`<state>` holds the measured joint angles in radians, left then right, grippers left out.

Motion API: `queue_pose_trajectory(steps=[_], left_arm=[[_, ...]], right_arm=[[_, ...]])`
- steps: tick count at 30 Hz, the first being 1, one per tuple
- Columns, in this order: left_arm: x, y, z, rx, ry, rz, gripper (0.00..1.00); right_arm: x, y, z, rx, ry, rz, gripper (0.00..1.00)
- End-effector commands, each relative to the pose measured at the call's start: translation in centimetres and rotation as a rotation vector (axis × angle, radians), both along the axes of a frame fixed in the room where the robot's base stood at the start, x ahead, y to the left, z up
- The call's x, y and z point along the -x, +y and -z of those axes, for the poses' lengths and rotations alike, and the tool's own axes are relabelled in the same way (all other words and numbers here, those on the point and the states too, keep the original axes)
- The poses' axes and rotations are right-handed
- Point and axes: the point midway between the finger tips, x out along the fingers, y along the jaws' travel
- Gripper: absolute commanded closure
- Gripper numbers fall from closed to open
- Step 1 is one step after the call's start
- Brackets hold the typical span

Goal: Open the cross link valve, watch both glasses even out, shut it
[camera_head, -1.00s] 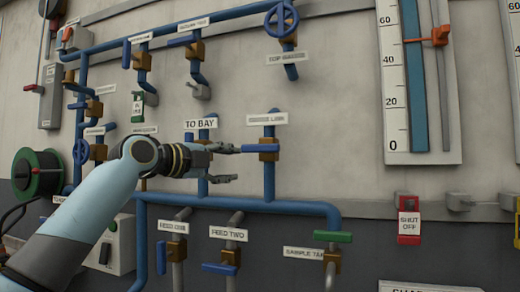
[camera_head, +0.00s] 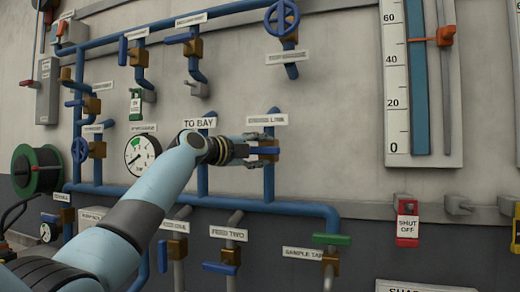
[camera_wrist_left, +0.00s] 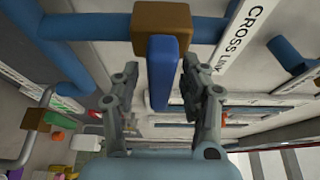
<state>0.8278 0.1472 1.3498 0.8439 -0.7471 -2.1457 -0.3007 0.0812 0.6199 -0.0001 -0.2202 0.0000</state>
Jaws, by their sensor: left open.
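The cross link valve has a brass body (camera_wrist_left: 162,28) and a blue lever handle (camera_wrist_left: 162,75). In the head view the handle (camera_head: 265,151) lies level, crosswise to its upright blue pipe, under the CROSS LINK label (camera_head: 267,119). My left gripper (camera_head: 264,150) is open, with its fingers around the handle. In the left wrist view the handle stands between the two fingers, nearer the right one, with a gap on the left. One glass (camera_head: 418,90) shows a blue column beside a scale; the second glass (camera_head: 516,40) is cut off at the right edge. My right gripper is not in view.
Other valves sit close by: feed two (camera_head: 230,256), the green-handled sample tap (camera_head: 332,240) and a top wheel valve (camera_head: 282,19). A red shut-off tag (camera_head: 408,222) hangs at right. The bare wall right of the cross link pipe is clear.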

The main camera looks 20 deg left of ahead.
Motion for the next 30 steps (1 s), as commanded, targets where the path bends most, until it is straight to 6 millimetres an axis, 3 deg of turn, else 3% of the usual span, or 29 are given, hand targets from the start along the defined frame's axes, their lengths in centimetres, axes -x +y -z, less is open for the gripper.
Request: queue_pose_trajectory(steps=[5, 15, 30], left_arm=[[0.00, 0.01, 0.04, 0.000, 0.000, 0.000, 0.56], [0.03, 0.03, 0.08, 0.000, 0.001, 0.000, 1.00], [0.02, 0.05, 0.28, 0.034, 0.005, 0.000, 1.00]], right_arm=[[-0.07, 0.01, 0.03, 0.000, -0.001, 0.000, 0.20], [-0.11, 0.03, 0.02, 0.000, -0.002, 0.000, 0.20], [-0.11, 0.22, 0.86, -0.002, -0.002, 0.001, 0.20]])
